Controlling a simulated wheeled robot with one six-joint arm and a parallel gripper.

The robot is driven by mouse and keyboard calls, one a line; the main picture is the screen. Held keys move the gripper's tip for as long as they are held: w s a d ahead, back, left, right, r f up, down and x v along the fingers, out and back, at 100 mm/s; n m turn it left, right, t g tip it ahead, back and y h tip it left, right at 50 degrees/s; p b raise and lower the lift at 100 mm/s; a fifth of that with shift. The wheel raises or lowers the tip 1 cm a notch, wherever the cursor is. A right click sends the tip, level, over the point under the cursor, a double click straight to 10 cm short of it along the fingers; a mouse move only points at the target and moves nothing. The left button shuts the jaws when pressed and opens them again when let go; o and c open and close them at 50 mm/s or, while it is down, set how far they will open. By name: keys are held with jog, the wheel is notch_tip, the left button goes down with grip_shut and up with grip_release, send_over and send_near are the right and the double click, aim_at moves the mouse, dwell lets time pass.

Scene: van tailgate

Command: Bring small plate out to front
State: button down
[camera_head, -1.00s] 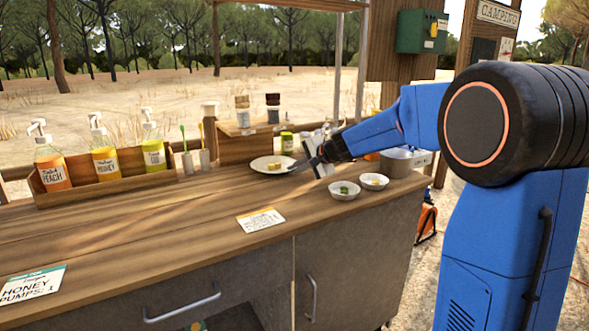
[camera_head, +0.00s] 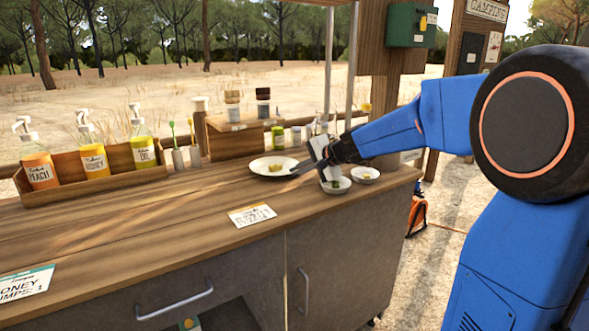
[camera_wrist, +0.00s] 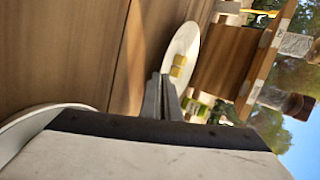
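The small plate (camera_head: 258,168) is white and round, with yellow pieces (camera_head: 276,168) on it, toward the back of the wooden counter. In the wrist view the plate (camera_wrist: 190,40) extends beyond my fingertips, its near rim between them. My gripper (camera_head: 296,170) reaches in from the right and is shut on the plate's right rim. The fingers (camera_wrist: 161,92) look close together in the wrist view. Whether the plate is lifted clear of the counter, I cannot tell.
Two small white bowls (camera_head: 346,187) (camera_head: 364,181) stand just right of and below my gripper; it partly covers the nearer one. A card (camera_head: 251,215) lies in front of the plate. A wooden bottle rack (camera_head: 105,170) stands left. The counter's front middle is mostly clear.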

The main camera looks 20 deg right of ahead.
aim_at(319, 193)
jog(key=shift+s+d, duration=0.6)
jog(key=shift+s, duration=1.2)
jog(key=shift+s+d, duration=0.55)
jog(key=shift+s, duration=1.25)
jog(key=shift+s+d, duration=0.6)
jog(key=shift+s, duration=1.2)
jog(key=c, duration=1.9)
grip_release()
jog(key=shift+c, duration=0.2)
jog(key=shift+f, duration=0.1)
